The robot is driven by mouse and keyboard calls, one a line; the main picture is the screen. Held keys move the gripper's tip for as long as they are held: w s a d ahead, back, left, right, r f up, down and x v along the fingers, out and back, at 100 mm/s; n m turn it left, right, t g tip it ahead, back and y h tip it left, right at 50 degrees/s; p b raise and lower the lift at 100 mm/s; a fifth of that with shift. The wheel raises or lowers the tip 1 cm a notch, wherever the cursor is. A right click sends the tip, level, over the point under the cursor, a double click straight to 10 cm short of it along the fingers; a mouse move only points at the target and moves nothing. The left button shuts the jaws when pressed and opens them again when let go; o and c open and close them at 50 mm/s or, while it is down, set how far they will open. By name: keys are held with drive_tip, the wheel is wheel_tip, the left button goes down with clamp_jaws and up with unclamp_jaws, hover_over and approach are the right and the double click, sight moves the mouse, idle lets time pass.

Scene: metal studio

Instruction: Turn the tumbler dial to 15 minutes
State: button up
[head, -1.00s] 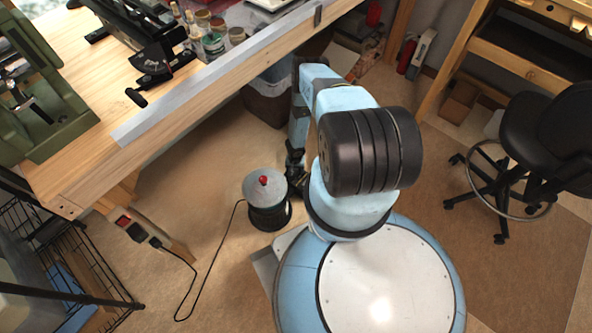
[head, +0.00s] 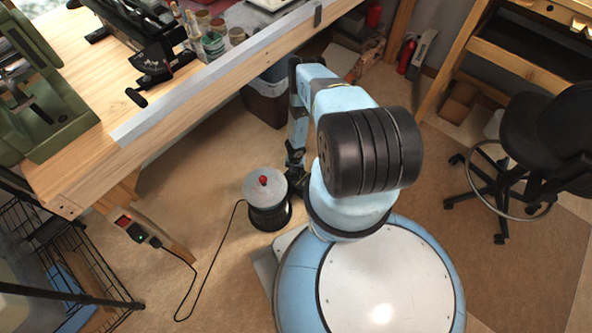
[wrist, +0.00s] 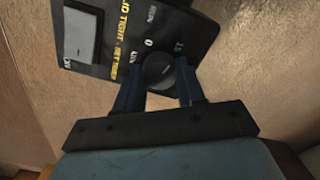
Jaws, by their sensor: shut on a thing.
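The tumbler (head: 267,192) stands on the floor in the head view, a dark round body with a grey lid and red knob. In the wrist view its black control panel (wrist: 105,40) carries yellow lettering, a grey switch, and white marks including 0 and 15. The round black dial (wrist: 158,68) sits at the panel's lower edge. My gripper (wrist: 159,78) is shut on the dial, one blue finger on each side. The dial's pointer cannot be made out. In the head view my gripper is small, dark and partly hidden at the tumbler's right side.
A black cord (head: 207,270) runs from the tumbler to a power strip (head: 134,230) on the bench leg. The wooden workbench (head: 170,115) stands behind. A wire rack (head: 75,265) is at left, a black chair (head: 550,135) at right. A bin (head: 267,100) stands under the bench.

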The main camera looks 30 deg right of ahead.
sight(295, 171)
drive_tip(key=shift+a+m, duration=0.2)
drive_tip(key=shift+m, duration=0.4)
drive_tip(key=o, duration=1)
drive_tip(key=shift+d, duration=0.1)
drive_tip(key=shift+o, duration=0.2)
wheel_tip(295, 171, up, 14)
drive_tip(key=shift+f, duration=0.15)
idle(0.3)
